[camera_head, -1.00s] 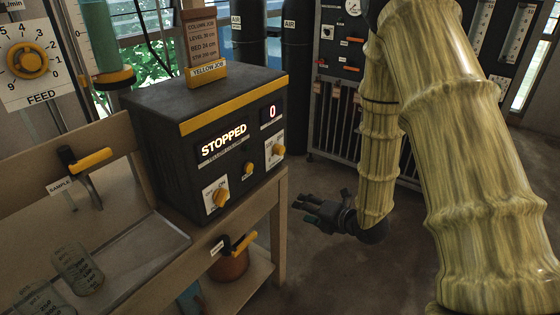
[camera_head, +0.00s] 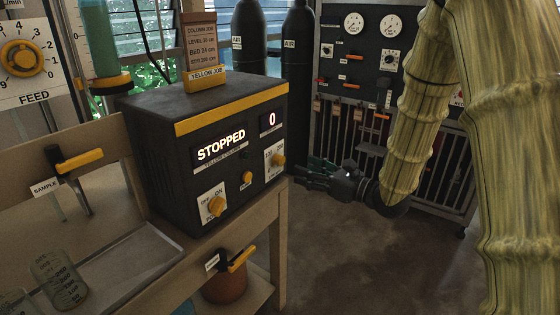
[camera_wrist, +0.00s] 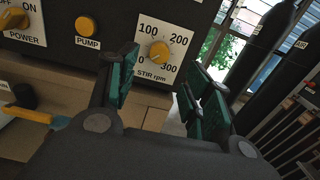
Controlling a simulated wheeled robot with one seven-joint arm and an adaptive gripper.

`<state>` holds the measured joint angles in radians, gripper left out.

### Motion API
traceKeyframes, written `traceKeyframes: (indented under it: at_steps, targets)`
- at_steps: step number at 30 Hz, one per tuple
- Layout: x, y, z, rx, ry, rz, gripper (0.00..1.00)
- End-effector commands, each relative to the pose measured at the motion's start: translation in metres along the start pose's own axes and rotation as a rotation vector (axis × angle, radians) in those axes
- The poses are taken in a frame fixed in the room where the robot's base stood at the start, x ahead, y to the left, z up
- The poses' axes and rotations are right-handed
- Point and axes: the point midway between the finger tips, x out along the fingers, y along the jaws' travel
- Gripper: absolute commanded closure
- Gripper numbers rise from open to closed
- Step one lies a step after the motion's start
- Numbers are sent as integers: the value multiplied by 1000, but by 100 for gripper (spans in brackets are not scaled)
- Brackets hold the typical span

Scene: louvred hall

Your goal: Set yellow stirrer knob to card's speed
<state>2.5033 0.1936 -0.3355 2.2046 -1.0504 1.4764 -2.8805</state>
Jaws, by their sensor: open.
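The yellow stirrer knob (camera_wrist: 159,52) sits on a white dial plate marked 0, 100, 200, 300 and "STIR rpm". It also shows at the right of the dark control box (camera_head: 165,165), as the yellow stirrer knob (camera_head: 278,160). Its exact pointing is hard to tell. The box reads "STOPPED" and 0. The job card (camera_head: 202,42) stands on top; its stir line is too small to read surely. My gripper (camera_head: 305,172) is open and empty, just right of the box's front. In the wrist view, my gripper (camera_wrist: 160,78) has its fingers apart, below the knob.
A power knob (camera_head: 216,206) and pump button (camera_head: 247,178) are left of the stirrer dial. A yellow-handled valve (camera_head: 242,258) is below the bench edge. Gas cylinders (camera_head: 297,60) and a gauge panel (camera_head: 365,70) stand behind. The floor right of the bench is clear.

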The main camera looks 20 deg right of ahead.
Motion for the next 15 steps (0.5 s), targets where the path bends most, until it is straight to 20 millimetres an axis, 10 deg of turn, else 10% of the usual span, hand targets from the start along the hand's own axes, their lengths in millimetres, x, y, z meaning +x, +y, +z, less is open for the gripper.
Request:
traceKeyframes:
  at_steps: [15]
  targets:
    - [56, 0, 2, 2, 0, 1, 50]
